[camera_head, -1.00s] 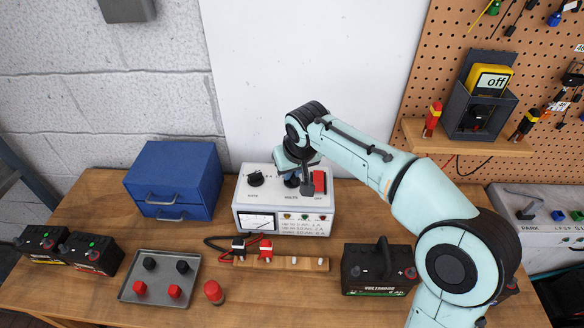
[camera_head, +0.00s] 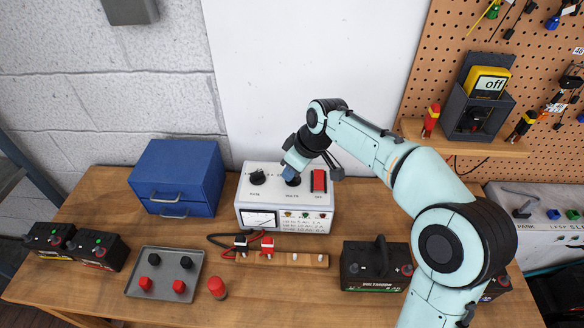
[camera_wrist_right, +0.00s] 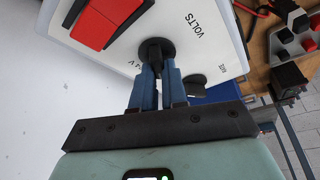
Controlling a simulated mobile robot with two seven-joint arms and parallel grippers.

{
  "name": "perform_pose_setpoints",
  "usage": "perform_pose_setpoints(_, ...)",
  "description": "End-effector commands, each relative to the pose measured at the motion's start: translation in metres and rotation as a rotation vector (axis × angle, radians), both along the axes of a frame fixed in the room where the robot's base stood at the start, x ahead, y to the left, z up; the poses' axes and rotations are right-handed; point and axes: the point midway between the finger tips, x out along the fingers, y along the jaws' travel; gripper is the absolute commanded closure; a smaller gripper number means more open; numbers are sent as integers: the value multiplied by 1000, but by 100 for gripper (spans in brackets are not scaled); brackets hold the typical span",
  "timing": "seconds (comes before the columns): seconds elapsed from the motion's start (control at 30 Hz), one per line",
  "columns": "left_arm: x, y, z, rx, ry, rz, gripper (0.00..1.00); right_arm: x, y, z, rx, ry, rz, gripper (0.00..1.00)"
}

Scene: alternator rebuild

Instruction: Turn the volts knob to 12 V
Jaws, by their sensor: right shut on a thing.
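The white charger box (camera_head: 300,197) stands on the wooden bench, with a meter on its front. Its top carries the rate knob (camera_head: 257,177), the volts knob (camera_head: 292,181) and a red switch (camera_head: 319,181). My right gripper (camera_head: 291,175) comes down from above onto the volts knob. In the right wrist view the blue fingers of my right gripper (camera_wrist_right: 158,80) are shut on the black volts knob (camera_wrist_right: 156,50), beside the word VOLTS. The scale is partly hidden by the fingers; a "V" mark shows near the knob. My left gripper is out of view.
A blue drawer cabinet (camera_head: 178,177) stands left of the charger. In front are a grey tray (camera_head: 165,270) with red and black caps, a wooden strip (camera_head: 305,261) with clamps, and a black battery (camera_head: 372,268). A pegboard with a shelf is at the right.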

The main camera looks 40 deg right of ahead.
Motion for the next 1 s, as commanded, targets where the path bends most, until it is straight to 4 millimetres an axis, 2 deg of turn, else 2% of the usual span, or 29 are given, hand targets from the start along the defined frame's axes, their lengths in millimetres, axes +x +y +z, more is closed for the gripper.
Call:
perform_pose_setpoints(0.43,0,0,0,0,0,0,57,0,-1,1,-2,-2,11,100)
perform_pose_setpoints(0.47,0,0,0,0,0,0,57,0,0,1,-2,-2,11,81)
perform_pose_setpoints(0.5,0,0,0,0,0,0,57,0,-1,1,-2,-2,11,68)
perform_pose_setpoints(0.53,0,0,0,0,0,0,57,0,0,1,-2,-1,11,62)
perform_pose_setpoints(0.83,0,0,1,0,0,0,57,0,0,1,-1,0,10,62)
perform_pose_setpoints(1.0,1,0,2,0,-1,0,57,-6,-3,17,-2,-4,10,62)
